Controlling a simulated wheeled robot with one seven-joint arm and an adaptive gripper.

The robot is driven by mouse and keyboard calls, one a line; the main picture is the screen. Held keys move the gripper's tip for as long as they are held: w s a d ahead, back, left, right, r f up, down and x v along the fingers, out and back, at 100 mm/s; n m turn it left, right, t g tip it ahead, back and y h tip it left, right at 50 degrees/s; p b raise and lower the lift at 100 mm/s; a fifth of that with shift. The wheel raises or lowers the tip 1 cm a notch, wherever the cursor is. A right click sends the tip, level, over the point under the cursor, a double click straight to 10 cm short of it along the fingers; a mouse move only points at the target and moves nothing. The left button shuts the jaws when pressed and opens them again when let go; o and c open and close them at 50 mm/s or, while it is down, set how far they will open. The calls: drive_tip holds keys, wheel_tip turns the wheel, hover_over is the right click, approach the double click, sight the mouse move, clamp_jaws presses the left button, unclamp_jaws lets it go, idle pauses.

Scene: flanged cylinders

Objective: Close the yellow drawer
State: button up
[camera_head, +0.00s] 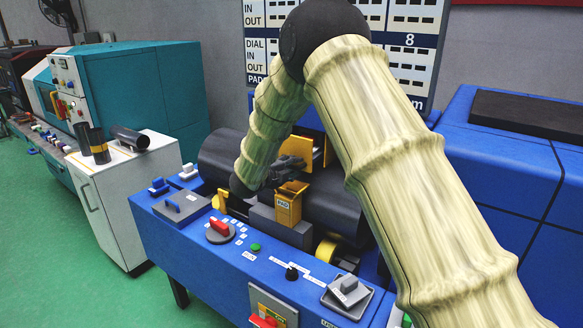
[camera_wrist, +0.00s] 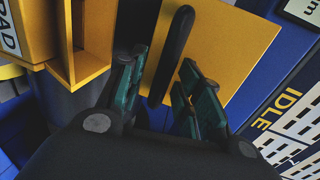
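A yellow panel (camera_wrist: 218,50) with a long black handle (camera_wrist: 178,45) fills the middle of the wrist view. A yellow box labelled PAD (camera_wrist: 22,35) with an open-sided yellow frame is at its left. In the head view the yellow PAD box (camera_head: 288,210) sits on the blue machine, and a yellow panel (camera_head: 319,152) shows behind my gripper (camera_head: 287,171). In the wrist view my gripper (camera_wrist: 160,92) is open, with the handle between its spread dark green fingers. Gaps show on both sides of the handle. I cannot tell how far the drawer stands out.
The blue machine (camera_head: 205,262) carries a red switch (camera_head: 220,227) and several small controls. Dark cylinders lie behind the PAD box. A white cabinet (camera_head: 118,205) with flanged cylinders stands at left. A blue unit (camera_head: 500,165) is at right. Green floor is free at left.

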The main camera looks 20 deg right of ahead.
drive_tip(key=shift+s, duration=0.1)
clamp_jaws()
drive_tip(key=shift+f, duration=0.1)
drive_tip(key=shift+w+d+f+b, duration=0.1)
drive_tip(key=shift+w+d+b, duration=0.2)
drive_tip(key=shift+b, duration=0.15)
drive_tip(key=b+x, duration=0.1)
drive_tip(key=x, duration=0.1)
drive_tip(key=r+b+x, duration=0.1)
drive_tip(key=b+x, duration=0.1)
drive_tip(key=x, duration=0.1)
drive_tip(key=shift+w+d, duration=0.2)
drive_tip(key=shift+d, duration=0.2)
drive_tip(key=shift+r, duration=0.1)
drive_tip(key=shift+o, duration=0.5)
unclamp_jaws()
drive_tip(key=shift+w, duration=0.1)
drive_tip(key=shift+d, duration=0.1)
drive_tip(key=shift+r, duration=0.1)
